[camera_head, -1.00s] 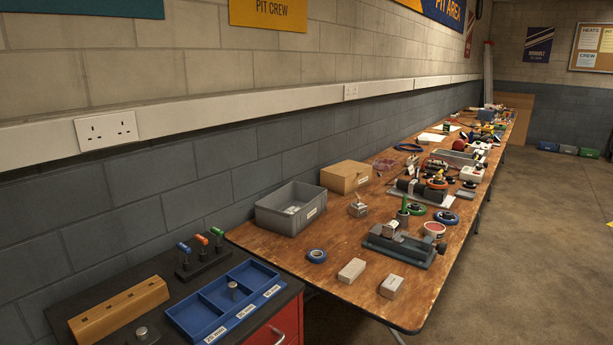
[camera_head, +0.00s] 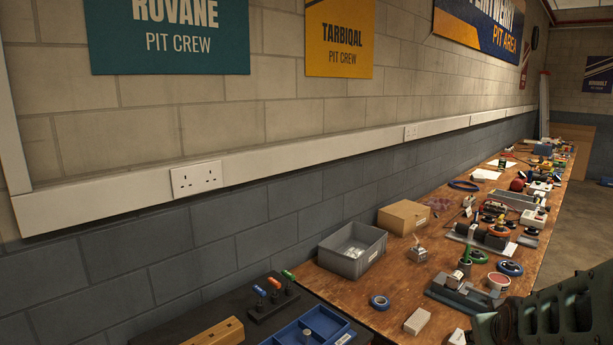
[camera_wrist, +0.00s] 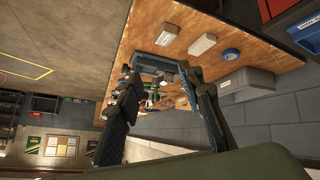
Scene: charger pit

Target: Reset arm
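My gripper (camera_wrist: 157,76) shows in the wrist view with its two dark fingers spread apart and nothing between them. The wrist picture is turned, with the table at the top and the wall below right. The gripper hangs in free air, and the table's things show beyond its fingertips. In the head view, a green-grey part of my arm (camera_head: 548,318) enters at the lower right and covers the near right part of the table. The fingertips are not clear in the head view.
A long wooden table (camera_head: 405,285) runs along the wall. It bears a grey bin (camera_head: 352,250), a cardboard box (camera_head: 403,217), blue tape (camera_head: 379,302) and a grey vise (camera_head: 462,293). A dark bench with a blue tray (camera_head: 322,328) stands nearer. Open floor shows in the wrist view (camera_wrist: 70,60).

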